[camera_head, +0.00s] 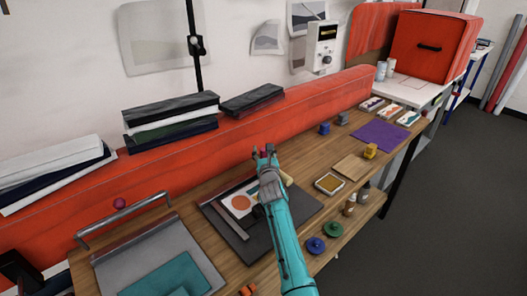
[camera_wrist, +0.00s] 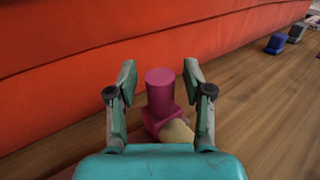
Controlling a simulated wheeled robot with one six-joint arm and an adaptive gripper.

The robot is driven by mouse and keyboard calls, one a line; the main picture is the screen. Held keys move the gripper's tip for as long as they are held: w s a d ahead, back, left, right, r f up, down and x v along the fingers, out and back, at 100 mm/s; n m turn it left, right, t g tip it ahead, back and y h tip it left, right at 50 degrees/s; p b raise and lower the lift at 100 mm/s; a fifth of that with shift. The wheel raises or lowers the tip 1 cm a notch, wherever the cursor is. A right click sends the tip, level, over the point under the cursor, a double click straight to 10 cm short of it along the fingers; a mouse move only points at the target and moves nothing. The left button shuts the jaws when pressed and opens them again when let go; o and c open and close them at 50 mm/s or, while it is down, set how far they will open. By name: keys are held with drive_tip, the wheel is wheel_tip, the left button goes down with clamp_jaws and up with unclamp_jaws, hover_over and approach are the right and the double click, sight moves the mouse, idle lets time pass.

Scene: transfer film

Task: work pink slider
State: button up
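The pink slider (camera_wrist: 160,92) shows in the wrist view as an upright magenta cylinder on a wider pink base. The base sits against a tan rounded piece (camera_wrist: 178,132). My gripper (camera_wrist: 160,76) is open, with one finger on each side of the slider's cylinder and a visible gap on both sides. The slider's lower part is partly hidden by my gripper.
A red padded ledge (camera_head: 315,108) runs behind the wooden bench (camera_head: 300,160). A framed grey press (camera_head: 150,250) with a dark pink knob (camera_head: 119,204) stands at left. An ink pad (camera_head: 329,184), a wooden block (camera_head: 351,166), bottles and stamps lie to the right.

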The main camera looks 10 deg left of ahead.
clamp_jaws()
drive_tip(key=s+a, duration=0.4)
drive_tip(key=s, duration=0.1)
drive_tip(key=s+a, duration=0.4)
drive_tip(key=s, duration=0.1)
drive_tip(key=s+a, duration=0.4)
drive_tip(key=s, duration=0.1)
drive_tip(key=shift+s, duration=0.25)
drive_tip(key=shift+o, duration=1.3)
unclamp_jaws()
drive_tip(key=v, duration=1.2)
